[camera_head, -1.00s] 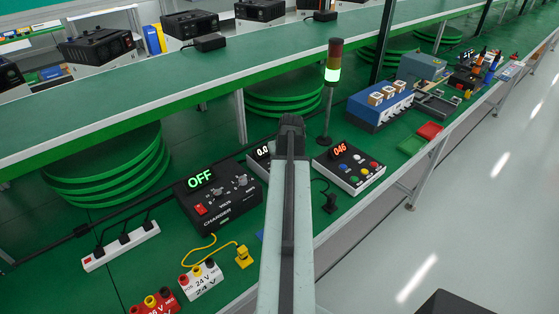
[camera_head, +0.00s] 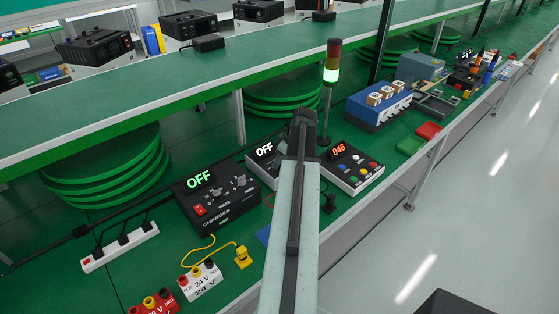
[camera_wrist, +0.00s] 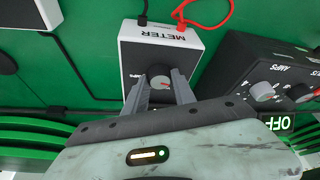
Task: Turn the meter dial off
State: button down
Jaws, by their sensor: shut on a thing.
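The meter (camera_head: 262,167) stands on the green bench, partly hidden behind my arm in the head view. Its lit display (camera_head: 264,149) reads OFF. In the wrist view the meter (camera_wrist: 136,60) shows upside down, with a black and a red lead at its white labelled edge. Its round grey dial (camera_wrist: 160,77) sits between the two fingers of my gripper (camera_wrist: 161,84), which is shut on it. The dial has a small red mark on its right side in the wrist view. In the head view my arm hides the dial and the fingers.
A black charger (camera_head: 214,199) with a green OFF display stands left of the meter. A button box (camera_head: 351,168) reading 046 and a signal tower (camera_head: 331,75) stand to the right.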

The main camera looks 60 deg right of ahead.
dwell(0.5)
jog(key=c, duration=1)
grip_release()
jog(key=shift+c, duration=0.2)
jog(key=p+v, duration=0.7)
jog(key=v, duration=0.1)
jog(key=shift+f, duration=0.1)
jog(key=shift+s, duration=0.1)
